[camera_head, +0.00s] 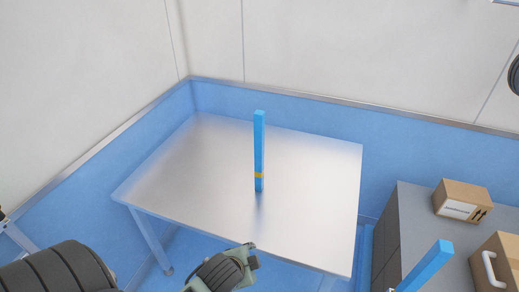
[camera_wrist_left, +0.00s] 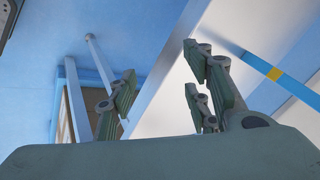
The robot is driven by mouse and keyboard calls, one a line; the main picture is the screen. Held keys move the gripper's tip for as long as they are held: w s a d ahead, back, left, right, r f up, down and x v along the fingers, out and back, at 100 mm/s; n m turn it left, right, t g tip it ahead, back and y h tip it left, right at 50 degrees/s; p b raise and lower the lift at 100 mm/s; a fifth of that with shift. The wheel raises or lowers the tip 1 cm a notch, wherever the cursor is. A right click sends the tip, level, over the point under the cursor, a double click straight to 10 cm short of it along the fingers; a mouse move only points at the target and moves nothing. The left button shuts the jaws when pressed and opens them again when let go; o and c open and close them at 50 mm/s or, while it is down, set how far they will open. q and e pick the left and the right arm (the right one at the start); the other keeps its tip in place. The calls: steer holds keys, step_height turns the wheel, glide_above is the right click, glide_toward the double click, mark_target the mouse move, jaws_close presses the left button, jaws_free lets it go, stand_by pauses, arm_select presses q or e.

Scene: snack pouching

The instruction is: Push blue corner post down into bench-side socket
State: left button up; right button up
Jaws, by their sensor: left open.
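A blue post (camera_head: 259,145) with a yellow band near its lower end stands upright over the metal bench (camera_head: 165,180) in the head view. I cannot make out a socket at its foot. Its banded blue bar also shows at the right of the left wrist view (camera_wrist_left: 292,86), beyond the fingers. My left gripper (camera_head: 252,256) is at the bench's front edge, nearer to me than the post and apart from it. Its fingers (camera_wrist_left: 158,75) are spread with nothing between them. My right gripper is out of view.
A second blue post (camera_head: 428,265) slants at the lower right. Beside it, a grey cabinet (camera_head: 415,215) carries a cardboard box (camera_head: 461,201); another box with a white handle (camera_head: 500,260) is nearer. The bench top is otherwise clear, with blue-and-white walls behind.

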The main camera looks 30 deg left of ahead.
arm_select(q)
steer(key=w+a+r+m+t+y, duration=0.1)
steer(key=w+a+r+m+t, duration=0.2)
steer(key=w+a+r+m, duration=0.3)
steer(key=w+a+r+m+t+y, duration=0.25)
steer(key=w+r+m, duration=0.25)
steer(key=w+r, duration=0.25)
steer(key=m+t+h, duration=0.1)
steer(key=m+t, duration=0.4)
steer(key=m, duration=0.8)
glide_toward(258, 126)
steer(key=w, duration=0.3)
steer(key=shift+w+a+m+p, duration=0.45)
steer(key=shift+a+m+p, duration=0.05)
steer(key=shift+a, duration=0.05)
steer(key=shift+x, duration=0.85)
steer(key=p+x, duration=0.1)
steer(key=x, duration=0.4)
steer(key=shift+p, duration=0.4)
steer(key=shift+w+a, duration=0.1)
steer(key=shift+w, duration=0.35)
steer(key=shift+s, duration=0.1)
jaws_close()
